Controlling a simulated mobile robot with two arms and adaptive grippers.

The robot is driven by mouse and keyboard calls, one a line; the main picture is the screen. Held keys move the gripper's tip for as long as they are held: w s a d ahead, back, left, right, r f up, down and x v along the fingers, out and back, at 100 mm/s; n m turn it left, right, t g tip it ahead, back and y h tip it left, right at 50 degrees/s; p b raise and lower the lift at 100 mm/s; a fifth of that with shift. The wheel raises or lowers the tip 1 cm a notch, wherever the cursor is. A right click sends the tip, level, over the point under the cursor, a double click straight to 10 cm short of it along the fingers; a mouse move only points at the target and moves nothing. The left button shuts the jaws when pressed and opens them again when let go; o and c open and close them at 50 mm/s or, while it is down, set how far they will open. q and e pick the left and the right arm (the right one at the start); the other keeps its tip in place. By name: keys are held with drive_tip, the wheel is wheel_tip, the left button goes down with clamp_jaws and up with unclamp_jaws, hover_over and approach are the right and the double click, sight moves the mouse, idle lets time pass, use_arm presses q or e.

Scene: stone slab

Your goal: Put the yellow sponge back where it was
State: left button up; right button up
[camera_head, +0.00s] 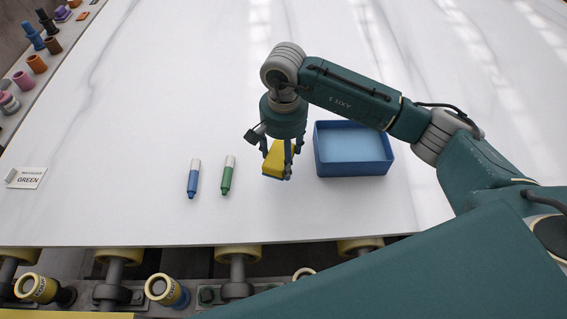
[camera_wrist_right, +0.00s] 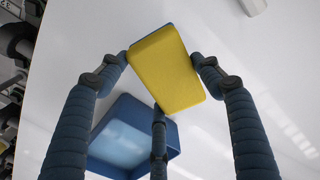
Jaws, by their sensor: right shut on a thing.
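The yellow sponge (camera_head: 273,160) has a blue layer on one side. My right gripper (camera_head: 280,168) is shut on it, beside the left wall of the blue tray. In the right wrist view the sponge (camera_wrist_right: 168,72) is tilted between the fingers of my right gripper (camera_wrist_right: 165,85). Whether it touches the slab is hard to tell. The open blue tray (camera_head: 352,171) stands just right of the gripper and looks empty; it also shows in the right wrist view (camera_wrist_right: 128,172) behind the fingers. My left gripper is not in view.
A blue marker (camera_head: 193,180) and a green marker (camera_head: 228,176) stand or lie left of the sponge on the white slab (camera_head: 170,70). A card reading GREEN (camera_head: 27,178) is at the far left. Several coloured items line a ledge at the left. Rollers run along the slab's front edge.

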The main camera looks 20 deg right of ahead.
drive_tip(key=shift+f, duration=0.6)
wheel_tip(320, 180, down, 3)
drive_tip(key=shift+f+p, duration=0.2)
drive_tip(key=shift+p, duration=0.3)
drive_tip(key=shift+f+b, duration=0.35)
drive_tip(key=shift+b, duration=0.05)
drive_tip(key=o, duration=1)
drive_tip(key=shift+r, duration=0.1)
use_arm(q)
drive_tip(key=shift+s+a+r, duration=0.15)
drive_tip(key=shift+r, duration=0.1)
use_arm(e)
drive_tip(key=shift+o, duration=0.2)
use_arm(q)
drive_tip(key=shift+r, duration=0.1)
use_arm(e)
drive_tip(key=shift+r, duration=0.1)
